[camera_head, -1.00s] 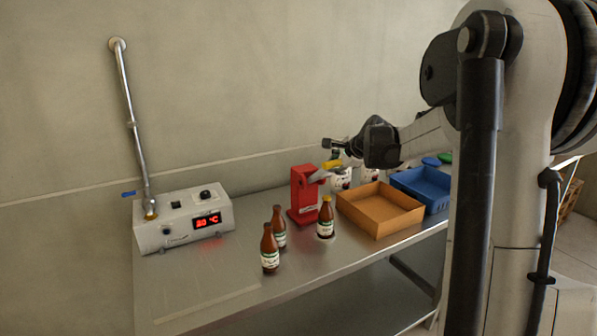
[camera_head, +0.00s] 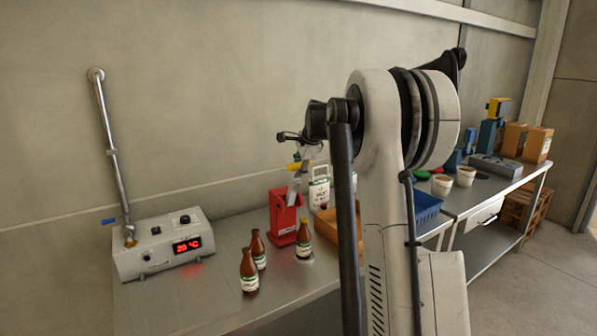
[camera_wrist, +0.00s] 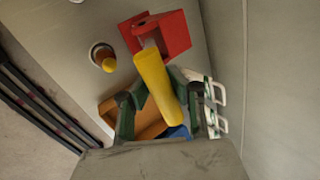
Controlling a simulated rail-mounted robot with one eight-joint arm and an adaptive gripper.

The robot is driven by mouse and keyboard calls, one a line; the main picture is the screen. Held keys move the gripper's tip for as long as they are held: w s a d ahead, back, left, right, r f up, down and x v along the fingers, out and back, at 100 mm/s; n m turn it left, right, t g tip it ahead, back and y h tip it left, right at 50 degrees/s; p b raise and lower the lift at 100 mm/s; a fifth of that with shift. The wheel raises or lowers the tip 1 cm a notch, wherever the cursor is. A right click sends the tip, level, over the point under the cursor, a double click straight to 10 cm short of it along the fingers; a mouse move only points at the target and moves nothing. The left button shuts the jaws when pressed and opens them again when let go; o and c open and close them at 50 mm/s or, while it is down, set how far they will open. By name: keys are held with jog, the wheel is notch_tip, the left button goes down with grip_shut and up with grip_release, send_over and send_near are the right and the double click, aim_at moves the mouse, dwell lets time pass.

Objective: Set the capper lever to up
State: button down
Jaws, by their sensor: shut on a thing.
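The red capper (camera_head: 284,222) stands on the steel bench near the wall, with its grey lever arm (camera_head: 293,190) rising steeply above it. The lever's yellow handle (camera_head: 294,166) is at the top. In the wrist view the yellow handle (camera_wrist: 158,85) runs between the two green-dark fingers of my gripper (camera_wrist: 157,98), which is shut on it. The red capper body (camera_wrist: 172,35) lies beyond the handle. In the head view my gripper (camera_head: 302,158) is at the handle, partly hidden by my arm.
A yellow-capped brown bottle (camera_head: 304,240) stands just in front of the capper, with two other brown bottles (camera_head: 250,272) to its left. A control box (camera_head: 165,248) is at left. An orange tray (camera_head: 350,235), blue crate (camera_head: 426,208) and white containers (camera_head: 320,190) are at right.

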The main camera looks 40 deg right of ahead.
jog(key=shift+w+r, duration=0.1)
jog(key=shift+w, duration=0.05)
jog(key=c, duration=1.5)
grip_release()
jog(key=v, duration=1.2)
